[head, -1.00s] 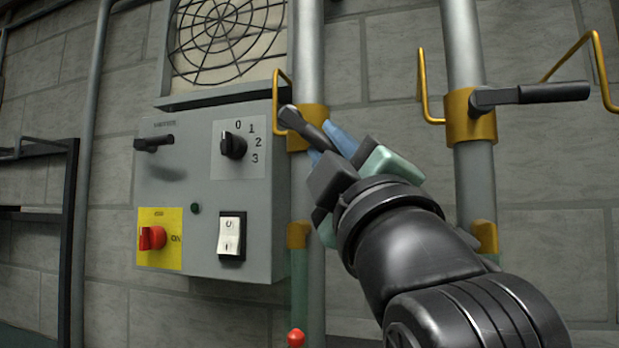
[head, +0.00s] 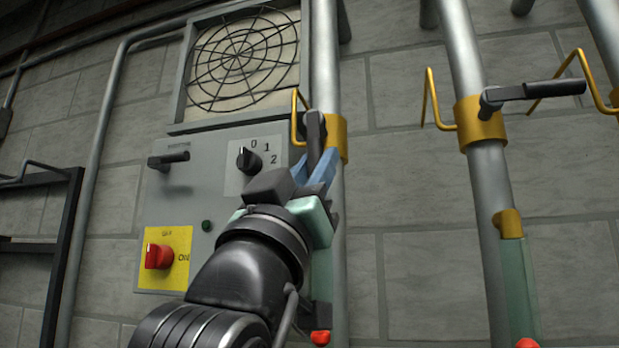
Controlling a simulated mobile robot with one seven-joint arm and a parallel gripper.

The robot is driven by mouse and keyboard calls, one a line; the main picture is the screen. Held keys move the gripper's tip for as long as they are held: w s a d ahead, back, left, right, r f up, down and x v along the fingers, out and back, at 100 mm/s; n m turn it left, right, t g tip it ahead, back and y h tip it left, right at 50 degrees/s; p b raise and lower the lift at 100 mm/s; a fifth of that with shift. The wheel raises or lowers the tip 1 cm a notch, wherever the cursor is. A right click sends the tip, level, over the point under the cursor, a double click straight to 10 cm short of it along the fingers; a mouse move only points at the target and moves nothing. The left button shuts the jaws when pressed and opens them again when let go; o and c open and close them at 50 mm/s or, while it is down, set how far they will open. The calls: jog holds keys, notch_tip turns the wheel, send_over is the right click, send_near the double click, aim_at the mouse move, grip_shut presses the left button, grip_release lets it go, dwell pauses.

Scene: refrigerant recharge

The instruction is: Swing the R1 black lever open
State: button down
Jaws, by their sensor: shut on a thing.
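A black lever (head: 314,128) sits on the brass collar (head: 338,136) of the left grey pipe (head: 326,60). It hangs downward from its pivot, nearly along the pipe. My gripper (head: 319,172) is shut on the lower part of this lever, with its blue fingertips either side of it. The lever's lower end is hidden between the fingers. A second black lever (head: 540,91) on the right pipe's brass collar (head: 478,124) points right, across its pipe. I see no R1 label.
A grey control box (head: 215,165) with knobs and a red switch (head: 158,256) is close left of the pipe, partly behind my arm. A fan grille (head: 243,60) is above it. Bent brass brackets (head: 432,100) stick out near the levers. Bare wall (head: 420,200) lies between the pipes.

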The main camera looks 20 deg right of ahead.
jog(key=shift+a+r+m+g+h, duration=0.15)
jog(key=shift+a+m+g+h, duration=0.25)
jog(key=shift+m, duration=0.5)
jog(key=shift+d+r+h, duration=0.1)
jog(key=shift+h, duration=0.2)
jog(key=c, duration=0.8)
grip_release()
jog(key=shift+w, duration=0.1)
jog(key=shift+o, duration=0.2)
jog(key=shift+d, duration=0.1)
jog(key=shift+f, duration=0.2)
jog(key=shift+f+b, duration=0.15)
jog(key=shift+b, duration=0.2)
jog(key=b+v, duration=0.6)
jog(key=v, duration=0.6)
jog(key=shift+s+a, duration=0.25)
jog(key=shift+a, duration=0.15)
jog(key=shift+f, duration=0.1)
